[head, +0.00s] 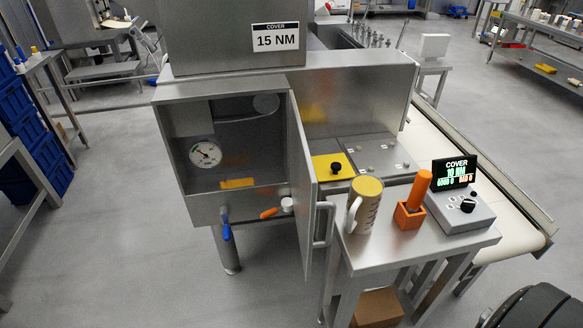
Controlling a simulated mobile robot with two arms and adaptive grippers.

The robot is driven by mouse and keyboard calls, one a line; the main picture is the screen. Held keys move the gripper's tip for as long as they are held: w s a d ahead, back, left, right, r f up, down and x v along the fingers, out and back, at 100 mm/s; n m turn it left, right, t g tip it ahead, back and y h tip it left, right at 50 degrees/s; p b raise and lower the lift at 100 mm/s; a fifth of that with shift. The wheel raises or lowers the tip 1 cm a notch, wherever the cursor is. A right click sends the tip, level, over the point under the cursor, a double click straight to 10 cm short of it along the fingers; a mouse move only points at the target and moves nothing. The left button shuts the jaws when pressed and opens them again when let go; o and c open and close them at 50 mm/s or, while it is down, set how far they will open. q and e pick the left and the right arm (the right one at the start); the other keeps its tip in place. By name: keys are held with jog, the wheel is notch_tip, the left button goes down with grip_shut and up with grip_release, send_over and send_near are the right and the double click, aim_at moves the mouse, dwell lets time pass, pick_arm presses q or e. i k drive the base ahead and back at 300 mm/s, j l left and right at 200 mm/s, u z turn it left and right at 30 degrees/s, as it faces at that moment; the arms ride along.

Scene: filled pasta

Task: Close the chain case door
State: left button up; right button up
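The chain case (240,97) is a steel housing in the middle of the head view. Its door (302,190) stands open, swung out toward me and seen nearly edge-on. The door has a bar handle (325,225) on its right face, close to the small table's left edge. Inside the open case a round dial gauge (205,153) shows on the left, with a yellow label (237,184) below. Neither of my grippers is in view.
A steel side table (390,253) right of the door holds a measuring jug (363,205), an orange tool in its stand (413,205) and a torque display (454,173). A blue-handled valve (226,225) hangs below the case. Floor at front left is clear.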

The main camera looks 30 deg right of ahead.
aim_at(304, 183)
jog(key=i+l, duration=0.1)
jog(key=l, duration=0.65)
jog(key=i+l, duration=0.15)
jog(key=l, duration=0.25)
jog(key=i+l, duration=0.1)
jog(key=l, duration=0.3)
jog(key=z, duration=0.05)
